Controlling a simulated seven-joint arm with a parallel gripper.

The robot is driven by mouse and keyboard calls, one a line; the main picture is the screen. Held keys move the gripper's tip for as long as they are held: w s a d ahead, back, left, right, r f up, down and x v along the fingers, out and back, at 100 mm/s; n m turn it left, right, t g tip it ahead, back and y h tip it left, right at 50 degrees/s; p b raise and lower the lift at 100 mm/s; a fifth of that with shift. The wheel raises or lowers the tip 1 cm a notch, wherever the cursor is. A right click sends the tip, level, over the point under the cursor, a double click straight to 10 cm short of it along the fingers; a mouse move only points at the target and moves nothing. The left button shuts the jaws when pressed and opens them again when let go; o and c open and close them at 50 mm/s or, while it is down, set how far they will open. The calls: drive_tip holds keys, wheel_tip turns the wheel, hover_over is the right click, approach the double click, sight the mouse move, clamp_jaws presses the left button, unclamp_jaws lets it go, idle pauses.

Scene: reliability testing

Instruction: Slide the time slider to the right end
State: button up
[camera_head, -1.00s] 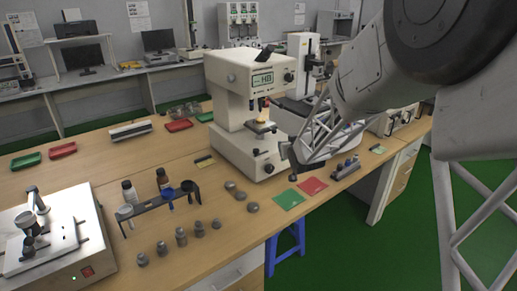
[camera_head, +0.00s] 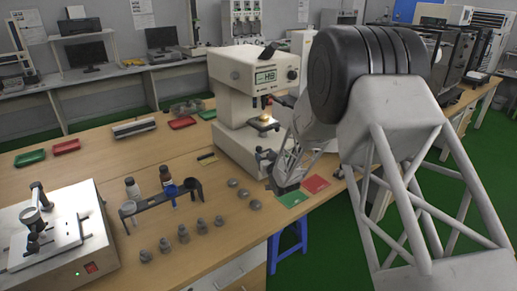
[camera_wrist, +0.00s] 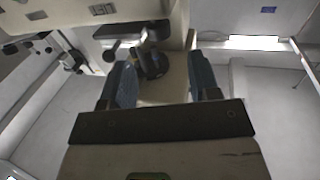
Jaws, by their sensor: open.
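The white bench-top tester (camera_head: 229,76) stands on the wooden bench in the head view, with a lit display (camera_head: 265,78) on its upper front and a small stage (camera_head: 264,124) below. I cannot make out the time slider for sure in either view. My arm comes in from the right, and its end is in front of the tester's lower body, hiding part of it. In the wrist view, my gripper (camera_wrist: 163,82) is open, with two blue fingers apart and nothing held. The tester's pale body and dark stage parts (camera_wrist: 150,62) show beyond and between the fingers.
A green card (camera_head: 292,199) and a red card (camera_head: 316,184) lie by my arm's end. Several metal pieces (camera_head: 202,225), a dark rack (camera_head: 152,202) with bottles, and a polishing-type device (camera_head: 62,246) stand to the left. A blue stool (camera_head: 290,238) is below the bench edge.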

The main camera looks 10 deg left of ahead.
sight(260, 149)
drive_tip(key=shift+w, duration=0.1)
drive_tip(key=shift+x, duration=3.75)
